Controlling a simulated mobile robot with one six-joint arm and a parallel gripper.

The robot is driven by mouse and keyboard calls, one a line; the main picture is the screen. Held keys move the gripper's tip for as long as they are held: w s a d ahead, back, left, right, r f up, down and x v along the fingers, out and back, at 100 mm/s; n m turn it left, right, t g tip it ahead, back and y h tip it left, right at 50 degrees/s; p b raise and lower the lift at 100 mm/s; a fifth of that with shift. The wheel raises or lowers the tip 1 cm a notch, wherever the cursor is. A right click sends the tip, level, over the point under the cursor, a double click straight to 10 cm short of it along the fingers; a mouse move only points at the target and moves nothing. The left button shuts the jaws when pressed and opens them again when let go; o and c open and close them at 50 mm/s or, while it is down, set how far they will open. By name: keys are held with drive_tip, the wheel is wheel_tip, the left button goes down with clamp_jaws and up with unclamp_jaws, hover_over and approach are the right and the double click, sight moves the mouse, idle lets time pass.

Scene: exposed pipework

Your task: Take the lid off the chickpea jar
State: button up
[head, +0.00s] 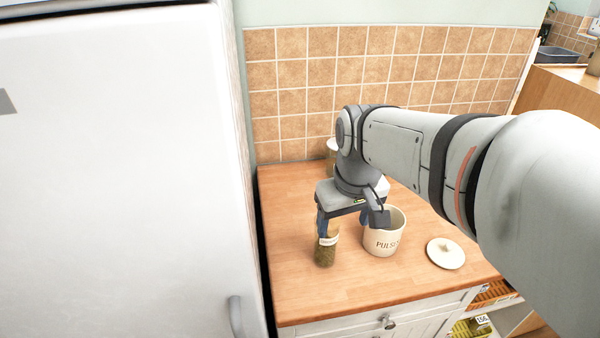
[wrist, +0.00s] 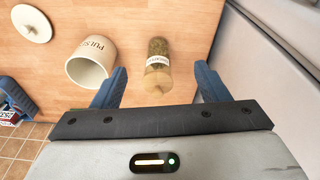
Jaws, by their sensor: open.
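A glass jar with dark green-brown contents (head: 325,252) stands upright on the wooden counter, near the fridge side. It also shows in the wrist view (wrist: 158,48) with a pale label too small to read, so I cannot tell whether it is the chickpea jar. Its tan, cork-like lid (wrist: 157,80) is on. My gripper (head: 342,222) is open and empty, pointing down over the counter. In the wrist view the lid appears between the two blue fingers, with a gap on each side. The jar's top is partly hidden in the head view.
A cream pot marked PULSES (head: 383,239) stands open just right of the jar. A cream lid (head: 445,253) lies flat farther right. Another pale container (head: 332,152) is mostly hidden behind my arm. The white fridge (head: 120,180) borders the counter on the left; the front counter is clear.

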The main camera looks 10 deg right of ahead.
drive_tip(key=shift+o, duration=1.2)
drive_tip(key=w+n+g, duration=0.1)
drive_tip(key=w, duration=0.3)
drive_tip(key=w+n+g, duration=0.1)
drive_tip(key=w, duration=0.4)
drive_tip(key=shift+w+a, duration=0.2)
drive_tip(key=shift+w+f, duration=0.1)
drive_tip(key=shift+f, duration=0.2)
wheel_tip(320, 180, down, 7)
drive_tip(key=shift+w+d+f+p, duration=0.1)
drive_tip(key=shift+w+d+p, duration=0.05)
drive_tip(key=shift+p, duration=0.7)
drive_tip(key=c, duration=1.1)
